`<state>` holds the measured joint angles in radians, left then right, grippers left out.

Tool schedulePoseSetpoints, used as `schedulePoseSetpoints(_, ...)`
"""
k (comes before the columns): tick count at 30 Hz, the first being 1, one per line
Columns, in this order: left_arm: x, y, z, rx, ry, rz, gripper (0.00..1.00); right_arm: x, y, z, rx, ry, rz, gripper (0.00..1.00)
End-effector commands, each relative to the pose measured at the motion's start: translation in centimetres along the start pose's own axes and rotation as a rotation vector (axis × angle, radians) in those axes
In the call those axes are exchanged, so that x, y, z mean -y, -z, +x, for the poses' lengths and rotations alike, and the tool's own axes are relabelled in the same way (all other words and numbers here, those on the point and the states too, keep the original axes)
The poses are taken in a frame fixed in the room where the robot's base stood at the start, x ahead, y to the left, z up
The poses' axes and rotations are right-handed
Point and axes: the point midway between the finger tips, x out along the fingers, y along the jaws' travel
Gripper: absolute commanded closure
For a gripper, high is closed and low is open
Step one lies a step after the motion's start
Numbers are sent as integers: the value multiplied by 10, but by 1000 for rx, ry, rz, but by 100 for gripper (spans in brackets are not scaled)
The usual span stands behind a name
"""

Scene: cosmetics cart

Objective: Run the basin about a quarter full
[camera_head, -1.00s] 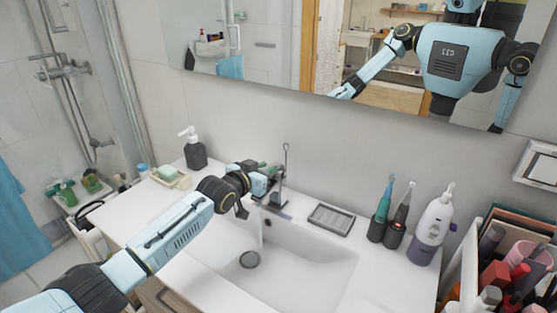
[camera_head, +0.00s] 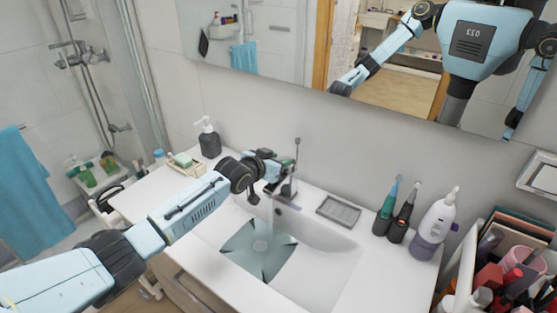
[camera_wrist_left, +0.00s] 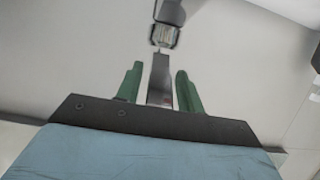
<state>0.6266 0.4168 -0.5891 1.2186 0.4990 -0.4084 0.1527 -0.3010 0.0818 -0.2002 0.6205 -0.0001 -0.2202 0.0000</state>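The white basin (camera_head: 325,268) is set in the counter. A thin water stream (camera_head: 270,212) falls from the grey metal faucet (camera_head: 284,187). A shallow, bluish pool of water (camera_head: 258,262) with a jagged outline lies on the basin floor around the pale round drain (camera_head: 260,245). The pool leaves much of the basin bare. My left gripper (camera_head: 280,163) is at the top of the faucet. In the left wrist view its green fingers (camera_wrist_left: 160,72) stand apart on either side of a grey metal lever (camera_wrist_left: 159,85), with a gap visible. My right gripper is not directly visible.
A dark soap dispenser (camera_head: 209,140) and a soap dish (camera_head: 184,167) stand at the back left. A mirror (camera_head: 390,65) hangs behind. A cosmetics cart is at far right.

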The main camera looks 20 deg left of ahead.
Motion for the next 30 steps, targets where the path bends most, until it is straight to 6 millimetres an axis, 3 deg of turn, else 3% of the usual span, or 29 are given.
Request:
schedulePoseSetpoints(14,0,0,-6,-2,-1,-2,55,0,0,-1,-1,0,1,6)
schedulePoseSetpoints(30,0,0,-84,0,0,2,55,2,2,-6,-1,3,2,6)
